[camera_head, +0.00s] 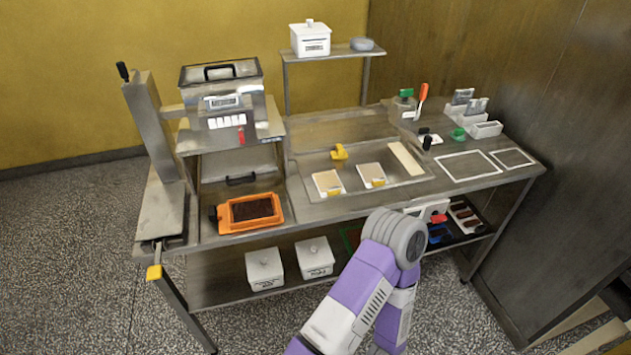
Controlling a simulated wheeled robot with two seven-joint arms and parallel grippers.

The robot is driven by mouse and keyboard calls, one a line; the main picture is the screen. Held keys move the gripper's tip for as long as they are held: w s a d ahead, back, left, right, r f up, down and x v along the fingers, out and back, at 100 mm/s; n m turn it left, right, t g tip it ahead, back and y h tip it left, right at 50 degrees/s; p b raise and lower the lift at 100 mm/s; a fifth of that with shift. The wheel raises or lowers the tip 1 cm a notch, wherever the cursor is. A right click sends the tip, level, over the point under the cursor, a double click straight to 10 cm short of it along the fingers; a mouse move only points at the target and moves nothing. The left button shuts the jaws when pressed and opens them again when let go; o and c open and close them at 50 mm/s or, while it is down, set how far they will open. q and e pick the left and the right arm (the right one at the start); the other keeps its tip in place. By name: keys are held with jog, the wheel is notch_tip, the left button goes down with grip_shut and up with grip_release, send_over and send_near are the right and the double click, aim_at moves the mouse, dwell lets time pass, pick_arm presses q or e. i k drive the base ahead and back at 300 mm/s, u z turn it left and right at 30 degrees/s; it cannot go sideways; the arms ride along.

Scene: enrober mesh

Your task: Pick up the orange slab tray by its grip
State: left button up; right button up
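The orange slab tray (256,225) sits on the left part of the steel table, in front of the machine. A dark brown slab (253,208) lies in it. A small dark piece, which looks like its grip (213,214), sticks out at the tray's left end. A purple and grey arm of mine, apparently the right, reaches up from the bottom centre. Its gripper (427,209) seems to be the pale part beyond the wrist at the table's front edge, well right of the tray. Its fingers are not clear. My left gripper is not in view.
A steel machine (225,105) stands behind the tray. Two small boards (328,183) (371,175) and a yellow-handled tool (339,153) lie right of it. White lidded boxes (265,269) (314,257) stand on the lower shelf. A yellow-ended lever (154,272) juts out at the front left.

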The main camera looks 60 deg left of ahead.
aim_at(256, 211)
jog(key=u, duration=1.7)
